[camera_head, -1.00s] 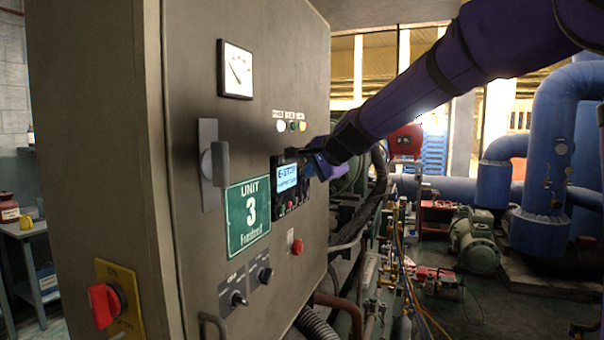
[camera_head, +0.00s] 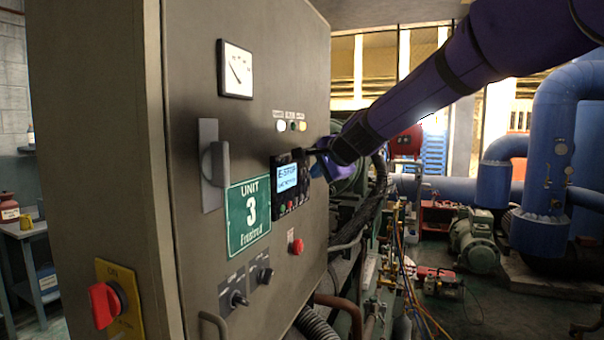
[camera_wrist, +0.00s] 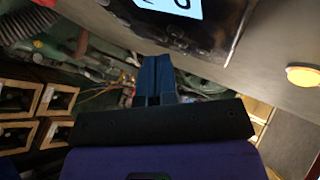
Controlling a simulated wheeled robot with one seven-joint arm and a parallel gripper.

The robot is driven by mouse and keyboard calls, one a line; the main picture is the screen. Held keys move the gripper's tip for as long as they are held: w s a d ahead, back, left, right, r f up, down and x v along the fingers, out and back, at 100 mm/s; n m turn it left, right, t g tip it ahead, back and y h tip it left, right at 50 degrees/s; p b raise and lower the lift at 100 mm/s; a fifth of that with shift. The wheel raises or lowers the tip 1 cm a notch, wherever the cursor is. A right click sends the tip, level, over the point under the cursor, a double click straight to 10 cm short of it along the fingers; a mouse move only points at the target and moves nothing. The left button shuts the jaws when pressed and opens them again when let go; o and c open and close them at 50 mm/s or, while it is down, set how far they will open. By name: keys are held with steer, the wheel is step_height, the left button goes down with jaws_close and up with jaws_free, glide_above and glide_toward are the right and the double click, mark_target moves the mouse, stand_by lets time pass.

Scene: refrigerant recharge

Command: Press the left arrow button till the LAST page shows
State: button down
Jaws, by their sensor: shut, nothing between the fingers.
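The control panel module (camera_head: 290,186) sits on the grey cabinet door, right of the green UNIT 3 sign. Its lit screen (camera_head: 287,178) reads "E-STOP" with a smaller line below that I cannot read surely. A row of small buttons (camera_head: 291,206) lies under the screen; I cannot make out which is the left arrow. My gripper (camera_head: 312,168) is at the module's right side, partly hidden by my wrist. In the wrist view my gripper (camera_wrist: 156,65) has its blue fingers together and empty, apart from the module, whose screen (camera_wrist: 172,8) shows at the top edge.
The grey cabinet (camera_head: 200,90) carries a gauge (camera_head: 235,69), a handle (camera_head: 214,165), indicator lamps (camera_head: 291,126), a red button (camera_head: 297,246), two knobs (camera_head: 252,287) and a red switch (camera_head: 104,304). Right of the door are pipes, hoses and machinery, with open air in front of them.

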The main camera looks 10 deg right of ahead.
steer(key=shift+s+d, duration=0.75)
steer(key=shift+d, duration=0.25)
steer(key=shift+s+d, duration=0.7)
steer(key=shift+d, duration=0.3)
